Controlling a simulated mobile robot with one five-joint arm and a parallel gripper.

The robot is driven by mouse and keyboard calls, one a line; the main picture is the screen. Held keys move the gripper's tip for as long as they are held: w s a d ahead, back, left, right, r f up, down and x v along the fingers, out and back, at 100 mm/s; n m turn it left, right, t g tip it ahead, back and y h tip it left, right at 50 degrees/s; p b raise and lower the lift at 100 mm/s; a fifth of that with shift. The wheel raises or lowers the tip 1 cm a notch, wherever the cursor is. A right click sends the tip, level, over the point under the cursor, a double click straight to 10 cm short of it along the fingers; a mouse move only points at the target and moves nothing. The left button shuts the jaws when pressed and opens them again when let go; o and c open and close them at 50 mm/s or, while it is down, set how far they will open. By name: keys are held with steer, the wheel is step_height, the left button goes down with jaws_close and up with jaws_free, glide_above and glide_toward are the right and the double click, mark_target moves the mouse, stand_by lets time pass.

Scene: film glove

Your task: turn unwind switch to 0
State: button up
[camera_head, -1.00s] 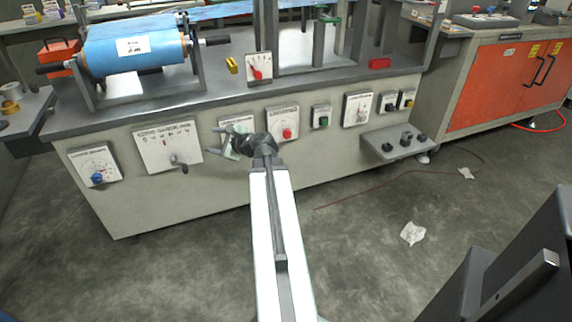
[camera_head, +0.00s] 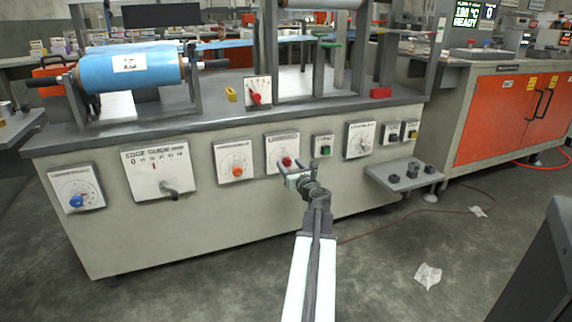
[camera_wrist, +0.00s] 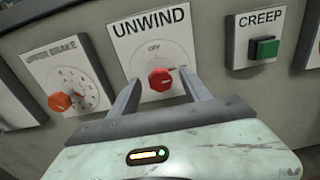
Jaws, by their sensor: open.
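The unwind switch is a red knob (camera_wrist: 160,80) on a white plate labelled UNWIND (camera_wrist: 152,28), with smaller markings above the knob. A pale line on the knob lies roughly sideways. It also shows in the head view as a red knob (camera_head: 287,161) on the machine's front panel. My gripper (camera_wrist: 158,75) is open, with one finger to each side of the knob in the wrist view. In the head view my gripper (camera_head: 290,169) is just in front of the unwind plate. I cannot tell whether the fingers touch the knob.
The upper brake dial (camera_wrist: 60,101) with an orange-red knob is left of the unwind plate. The green creep button (camera_wrist: 264,47) is to its right. A small shelf with dark knobs (camera_head: 406,175) juts out farther right. Grey floor (camera_head: 200,260) lies in front of the panel.

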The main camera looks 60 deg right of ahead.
mark_target(288, 163)
steer(key=x, duration=0.3)
